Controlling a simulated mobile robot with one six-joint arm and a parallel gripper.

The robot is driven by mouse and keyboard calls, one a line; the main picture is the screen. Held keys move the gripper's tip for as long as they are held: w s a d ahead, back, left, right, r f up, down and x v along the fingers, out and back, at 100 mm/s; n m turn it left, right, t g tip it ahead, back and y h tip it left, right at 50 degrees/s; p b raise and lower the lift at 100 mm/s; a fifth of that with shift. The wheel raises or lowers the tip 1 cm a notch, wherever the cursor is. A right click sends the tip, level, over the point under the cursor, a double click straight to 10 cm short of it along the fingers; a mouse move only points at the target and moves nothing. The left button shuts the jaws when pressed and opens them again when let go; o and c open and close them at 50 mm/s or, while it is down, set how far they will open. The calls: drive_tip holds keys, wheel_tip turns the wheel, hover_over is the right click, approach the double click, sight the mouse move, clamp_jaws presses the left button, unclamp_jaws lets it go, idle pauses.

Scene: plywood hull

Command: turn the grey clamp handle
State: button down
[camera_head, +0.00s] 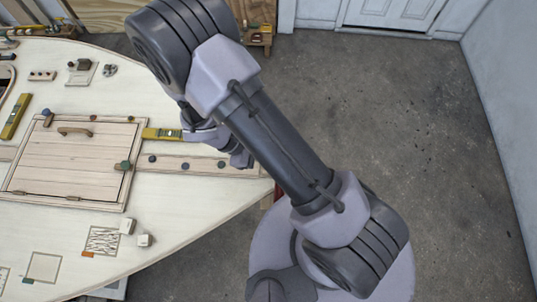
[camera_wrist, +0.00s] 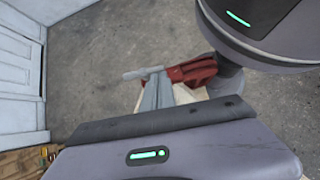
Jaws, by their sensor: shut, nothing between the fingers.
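In the wrist view, the grey clamp handle (camera_wrist: 140,73) is a short bar, lying roughly level in the picture. It sticks out to the left of the red clamp body (camera_wrist: 192,72). My gripper (camera_wrist: 156,78) is shut and empty, its grey fingers pointing at the handle. The fingertips overlap the handle's inner end in this view; I cannot tell whether they touch it. In the head view, only a sliver of the red clamp (camera_head: 278,193) shows at the hull's pointed end. My arm hides the handle there, and my fingers cannot be made out.
The pale plywood hull (camera_head: 180,215) fills the left of the head view. It carries a hatch (camera_head: 70,165), a yellow level (camera_head: 162,134) and small blocks (camera_head: 127,226). Grey floor (camera_head: 420,120) is open to the right, up to a wall (camera_head: 510,80) and a door (camera_head: 388,12).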

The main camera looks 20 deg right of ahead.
drive_tip(key=shift+s+n+t, duration=0.3)
drive_tip(key=shift+s+d, duration=0.1)
drive_tip(key=shift+r, duration=0.1)
idle(0.6)
